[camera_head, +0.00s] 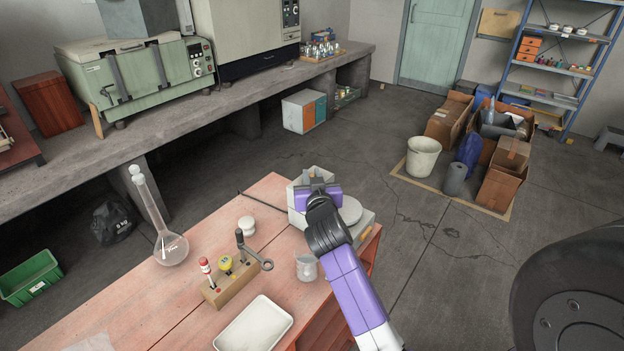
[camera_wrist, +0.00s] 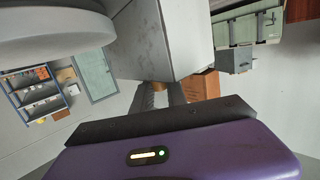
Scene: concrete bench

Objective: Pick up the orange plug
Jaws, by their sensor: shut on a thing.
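My gripper (camera_head: 318,188) is at the pale grey device with the round plate (camera_head: 350,211), near its raised back part. In the wrist view my gripper's fingers (camera_wrist: 162,92) are close together and reach up to the underside of the device's grey box (camera_wrist: 160,40). Most of the plug is hidden by the fingers and the box.
The floor right of the table is open, with cardboard boxes (camera_head: 497,190) farther off.

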